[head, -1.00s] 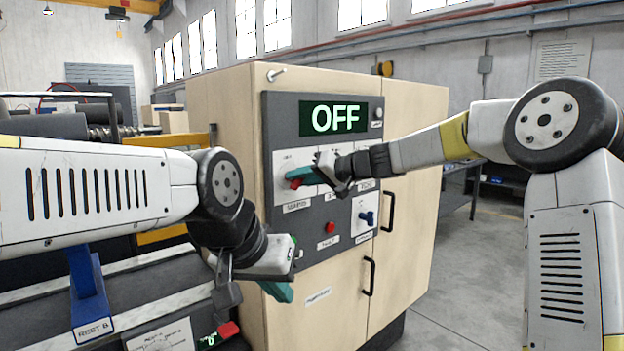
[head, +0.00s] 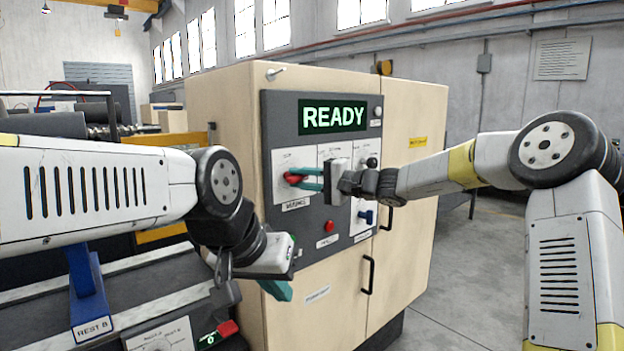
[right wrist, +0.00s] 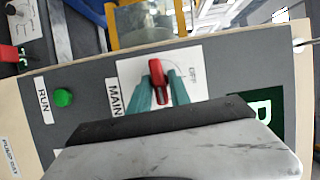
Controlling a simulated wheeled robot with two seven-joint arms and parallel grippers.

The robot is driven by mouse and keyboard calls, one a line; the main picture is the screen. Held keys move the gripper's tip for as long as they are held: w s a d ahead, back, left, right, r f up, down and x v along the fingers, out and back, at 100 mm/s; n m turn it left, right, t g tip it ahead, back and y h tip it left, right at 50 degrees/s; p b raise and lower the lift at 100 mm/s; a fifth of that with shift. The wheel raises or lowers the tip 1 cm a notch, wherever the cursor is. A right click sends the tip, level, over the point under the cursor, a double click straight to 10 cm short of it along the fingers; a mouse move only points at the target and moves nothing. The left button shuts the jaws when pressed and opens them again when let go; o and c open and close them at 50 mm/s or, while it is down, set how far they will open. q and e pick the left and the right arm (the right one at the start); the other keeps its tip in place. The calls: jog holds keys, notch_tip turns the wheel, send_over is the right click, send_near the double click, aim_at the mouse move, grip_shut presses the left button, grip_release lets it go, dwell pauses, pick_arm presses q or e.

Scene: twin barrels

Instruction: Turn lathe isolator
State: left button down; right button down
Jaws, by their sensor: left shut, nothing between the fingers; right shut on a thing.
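The isolator's red handle (head: 293,178) sits on a white plate at the upper left of the grey cabinet panel, below a display (head: 333,117) that reads READY. My right gripper (head: 306,180) reaches it from the right and is shut on it. In the right wrist view the teal fingers lie on both sides of the red handle (right wrist: 156,72). The handle points up the picture, across the panel, and the word OFF is on the plate to its right. A label reading MAIN is partly hidden. My left gripper (head: 277,291) is shut and empty, low in front of the cabinet.
The panel also has a black knob (head: 372,161), a red button (head: 329,226) and a blue switch (head: 366,217). A green RUN button (right wrist: 64,97) shows in the right wrist view. A blue rest (head: 88,290) and machine bed are at lower left. Floor at right is clear.

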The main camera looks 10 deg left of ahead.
jog(key=shift+m, duration=0.3)
dwell(0.4)
jog(key=c, duration=1.4)
grip_release()
jog(key=shift+d, duration=0.1)
jog(key=v, duration=0.7)
jog(key=shift+d, duration=0.3)
jog(key=shift+s+f, duration=0.15)
